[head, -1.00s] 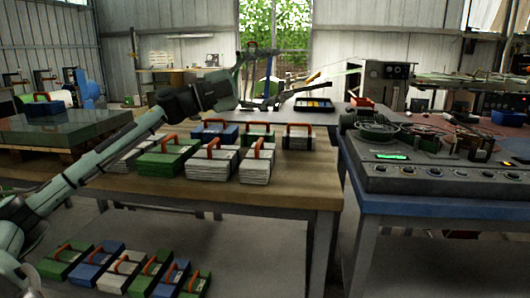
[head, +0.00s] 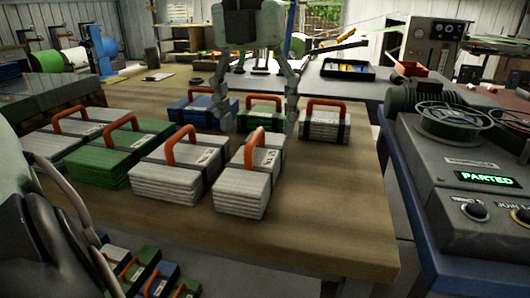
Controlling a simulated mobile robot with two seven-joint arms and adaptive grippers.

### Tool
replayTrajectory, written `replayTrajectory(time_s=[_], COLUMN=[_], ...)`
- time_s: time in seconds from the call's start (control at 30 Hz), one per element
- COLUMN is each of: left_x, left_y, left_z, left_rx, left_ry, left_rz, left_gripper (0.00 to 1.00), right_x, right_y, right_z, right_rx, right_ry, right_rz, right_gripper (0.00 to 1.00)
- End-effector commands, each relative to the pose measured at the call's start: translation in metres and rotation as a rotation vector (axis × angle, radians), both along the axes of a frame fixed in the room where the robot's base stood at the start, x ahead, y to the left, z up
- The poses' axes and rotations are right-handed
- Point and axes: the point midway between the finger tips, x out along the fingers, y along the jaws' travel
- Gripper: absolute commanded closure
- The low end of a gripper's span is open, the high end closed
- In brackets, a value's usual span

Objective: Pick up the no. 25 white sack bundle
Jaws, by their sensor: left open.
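Several white sack bundles with orange handles and black straps lie on the wooden table (head: 330,225). One white bundle (head: 173,185) is at front centre and another (head: 240,192) is to its right. A white bundle (head: 325,131) is at the back right and one (head: 45,143) is at the left. Their label numbers are too small to read, so I cannot tell which is no. 25. My left gripper (head: 256,114) points down at top centre, open and empty. Its fingers frame the back green bundle (head: 264,122) in the picture. My right gripper is not seen.
A blue bundle (head: 190,121) lies at back left and a green bundle (head: 98,167) at front left. More bundles (head: 140,268) sit low at the lower left. A control console (head: 465,195) reading "PARTED" stands to the right. The table's front right is bare.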

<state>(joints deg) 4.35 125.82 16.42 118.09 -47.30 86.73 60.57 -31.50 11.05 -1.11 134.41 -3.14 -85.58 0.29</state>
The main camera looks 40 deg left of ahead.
Motion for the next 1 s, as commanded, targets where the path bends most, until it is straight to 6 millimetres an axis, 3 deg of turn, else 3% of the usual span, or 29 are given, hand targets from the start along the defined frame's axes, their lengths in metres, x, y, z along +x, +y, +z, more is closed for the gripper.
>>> replayTrajectory(time_s=[0.17, 0.7, 0.97, 1.0], left_x=[-0.007, -0.003, -0.003, -0.003], left_y=[0.004, 0.003, 0.003, 0.003], left_z=[-0.01, -0.076, -0.079, -0.079], left_rx=[0.054, 0.049, 0.051, 0.051], left_ry=[0.029, 0.027, 0.024, 0.024], left_rz=[0.002, 0.001, 0.001, 0.001], left_gripper=[0.28, 0.28, 0.28, 0.31], right_x=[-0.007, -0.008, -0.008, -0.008], right_y=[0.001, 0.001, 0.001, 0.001], right_z=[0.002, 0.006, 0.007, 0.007], right_rx=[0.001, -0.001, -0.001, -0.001], right_ry=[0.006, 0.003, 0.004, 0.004], right_rz=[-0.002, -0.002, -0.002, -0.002], right_gripper=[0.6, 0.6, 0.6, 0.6])
